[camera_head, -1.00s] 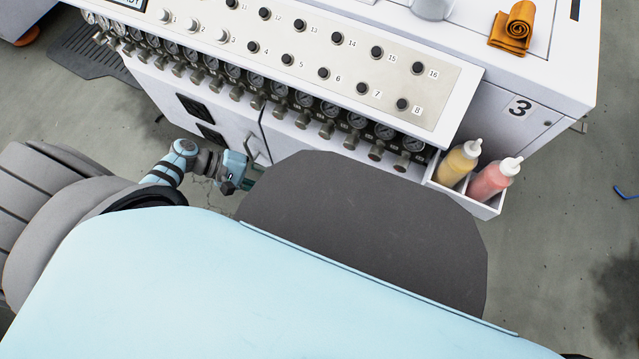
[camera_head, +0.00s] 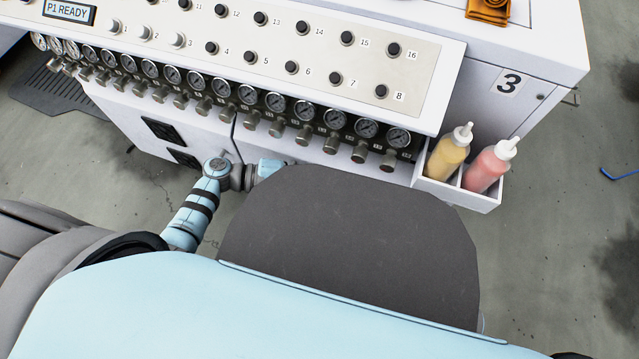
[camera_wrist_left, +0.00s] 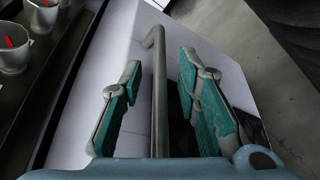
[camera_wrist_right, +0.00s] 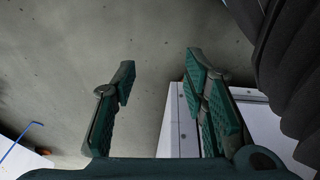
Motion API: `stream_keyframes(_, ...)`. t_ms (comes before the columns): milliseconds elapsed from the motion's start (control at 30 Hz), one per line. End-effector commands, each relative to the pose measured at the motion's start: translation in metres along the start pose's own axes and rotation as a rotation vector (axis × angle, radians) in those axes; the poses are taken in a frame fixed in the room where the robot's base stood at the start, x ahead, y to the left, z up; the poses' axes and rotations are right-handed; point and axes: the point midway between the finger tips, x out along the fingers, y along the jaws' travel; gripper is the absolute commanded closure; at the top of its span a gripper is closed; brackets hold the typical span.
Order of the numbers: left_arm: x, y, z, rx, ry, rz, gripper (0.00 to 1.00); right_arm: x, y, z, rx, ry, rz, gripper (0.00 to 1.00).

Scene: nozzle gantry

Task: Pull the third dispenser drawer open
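The white dispenser cabinet (camera_head: 190,125) stands ahead, its lower front below the gauges partly hidden by a dark grey part of my body. In the left wrist view, a grey bar handle (camera_wrist_left: 159,60) on a white front panel (camera_wrist_left: 120,45) runs between the fingers of my left gripper (camera_wrist_left: 150,80). That gripper is open around the bar, with gaps on both sides. In the head view its fingers are hidden; only my left wrist shows. My right gripper (camera_wrist_right: 160,80) is open and empty, with floor between its fingers. I cannot tell which drawer is the third.
An open side bin (camera_head: 460,198) holds a yellow bottle (camera_head: 450,153) and a pink bottle (camera_head: 487,166). Gauges (camera_head: 275,101) and knobs line the front. An orange cloth (camera_head: 488,10) lies on top. Floor on the right is mostly clear.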

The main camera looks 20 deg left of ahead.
Motion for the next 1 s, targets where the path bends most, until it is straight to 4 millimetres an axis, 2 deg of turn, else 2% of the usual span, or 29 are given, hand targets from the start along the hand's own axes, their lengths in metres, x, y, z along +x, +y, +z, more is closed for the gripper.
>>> stream_keyframes(233,0.001,0.0,0.0,0.0,0.0,0.0,0.72,-0.001,0.0,0.0,-0.001,-0.002,0.0,0.6)
stream_keyframes(400,0.001,0.0,0.0,0.0,0.0,0.0,0.99,-0.001,0.0,0.0,-0.001,-0.001,0.0,0.6)
stream_keyframes(433,0.001,0.0,0.0,0.0,0.0,0.0,1.0,0.0,0.0,0.0,0.0,-0.001,0.0,0.6)
stream_keyframes(900,0.0,-0.002,0.004,0.0,-0.005,-0.004,1.0,-0.001,0.0,-0.002,0.001,0.011,0.0,0.6)
stream_keyframes(1000,0.0,-0.006,0.011,0.002,-0.012,-0.009,1.0,0.006,0.001,0.006,0.008,0.0,0.0,0.6)
